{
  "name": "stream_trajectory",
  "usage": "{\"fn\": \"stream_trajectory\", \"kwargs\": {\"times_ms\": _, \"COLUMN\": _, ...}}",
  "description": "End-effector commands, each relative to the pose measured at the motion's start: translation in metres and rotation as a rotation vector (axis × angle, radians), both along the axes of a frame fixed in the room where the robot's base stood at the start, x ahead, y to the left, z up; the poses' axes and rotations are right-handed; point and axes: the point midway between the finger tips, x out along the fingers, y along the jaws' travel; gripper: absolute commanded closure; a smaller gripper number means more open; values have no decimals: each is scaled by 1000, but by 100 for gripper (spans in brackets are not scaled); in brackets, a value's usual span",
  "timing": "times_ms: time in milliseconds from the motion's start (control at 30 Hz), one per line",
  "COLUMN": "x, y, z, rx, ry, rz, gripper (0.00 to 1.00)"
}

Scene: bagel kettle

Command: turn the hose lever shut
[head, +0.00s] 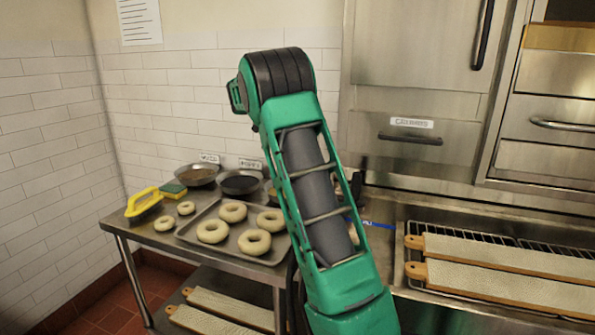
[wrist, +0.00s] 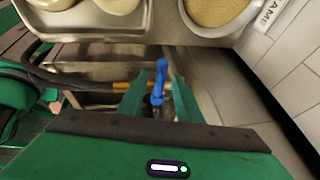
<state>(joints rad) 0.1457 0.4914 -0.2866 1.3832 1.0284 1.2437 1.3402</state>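The blue hose lever (wrist: 158,82) shows in the wrist view, pointing up the picture beside a brass-coloured fitting. My gripper (wrist: 161,78) is open, with one green finger on each side of the lever. A gap shows between the lever and the right finger; whether the left finger touches it I cannot tell. The black hose (wrist: 60,76) runs in from the left towards the fitting. In the head view my arm hides the gripper. A small blue piece (head: 378,224) shows right of my arm there; I cannot tell if it is the lever.
A steel table at left holds a tray (head: 184,234) of bagels, dark bowls, a sponge and a yellow-handled brush (head: 143,203). At right, long boards (head: 505,255) lie on a rack. Steel cabinets (head: 415,45) stand behind. In the wrist view, tiled wall (wrist: 270,70) is at right.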

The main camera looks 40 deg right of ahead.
Motion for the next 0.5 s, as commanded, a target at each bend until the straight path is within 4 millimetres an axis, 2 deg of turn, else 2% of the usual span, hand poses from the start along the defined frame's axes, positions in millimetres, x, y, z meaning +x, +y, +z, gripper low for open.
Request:
{"fn": "stream_trajectory", "kwargs": {"times_ms": 267, "x": 2, "y": 2, "z": 7, "rx": -1, "ry": 1, "rz": -2, "gripper": 68}}
{"fn": "stream_trajectory", "kwargs": {"times_ms": 500, "x": 10, "y": 11, "z": 32, "rx": -2, "ry": 2, "rz": -1, "gripper": 68}}
